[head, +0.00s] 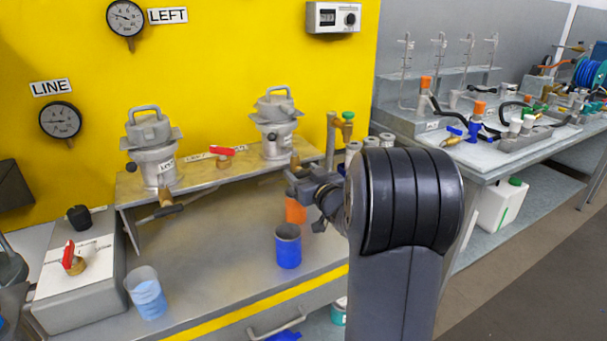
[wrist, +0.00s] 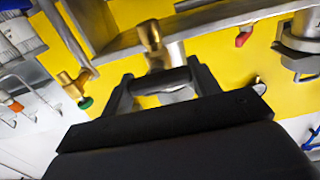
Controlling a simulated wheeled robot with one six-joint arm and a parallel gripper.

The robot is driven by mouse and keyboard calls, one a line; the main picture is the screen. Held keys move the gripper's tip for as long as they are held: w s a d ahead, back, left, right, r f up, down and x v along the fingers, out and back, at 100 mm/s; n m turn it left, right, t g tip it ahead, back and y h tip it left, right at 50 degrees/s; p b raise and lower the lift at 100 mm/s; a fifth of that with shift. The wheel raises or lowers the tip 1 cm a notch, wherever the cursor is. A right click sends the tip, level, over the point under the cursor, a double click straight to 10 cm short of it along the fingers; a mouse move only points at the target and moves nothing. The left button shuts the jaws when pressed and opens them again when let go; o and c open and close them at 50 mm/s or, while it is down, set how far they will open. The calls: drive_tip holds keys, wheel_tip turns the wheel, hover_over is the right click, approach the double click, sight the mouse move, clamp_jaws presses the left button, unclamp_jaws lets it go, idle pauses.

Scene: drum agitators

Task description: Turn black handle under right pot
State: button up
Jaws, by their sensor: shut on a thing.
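The right pot (head: 276,128) is a grey metal pot with a top handle on the raised shelf in the head view. A brass fitting (head: 295,160) shows below it, and it also shows in the wrist view (wrist: 152,38). My gripper (head: 297,184) is under the right pot at the shelf's front edge. In the wrist view my gripper (wrist: 165,84) is shut on the black handle (wrist: 163,80), which lies crosswise between the two fingers below the brass fitting. In the head view the handle is hidden by my gripper.
The left pot (head: 153,150) has its own black handle (head: 160,213). A red lever (head: 222,150) sits on the shelf (head: 215,175) between the pots. Blue (head: 288,247) and orange (head: 296,212) cups stand below my gripper. Brass pipes with a green knob (head: 348,116) are to the right.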

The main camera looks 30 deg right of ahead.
drive_tip(key=c, duration=0.3)
drive_tip(key=shift+f+n+b, duration=0.1)
drive_tip(key=shift+n+b, duration=0.2)
drive_tip(key=n+b, duration=0.3)
drive_tip(key=n, duration=0.1)
drive_tip(key=shift+f+b, duration=0.1)
drive_tip(key=shift+b, duration=0.25)
drive_tip(key=n+b, duration=0.2)
drive_tip(key=n, duration=0.2)
drive_tip(key=shift+a, duration=0.1)
drive_tip(key=n+b, duration=0.3)
drive_tip(key=n, duration=0.1)
drive_tip(key=shift+n, duration=0.3)
drive_tip(key=o, duration=1)
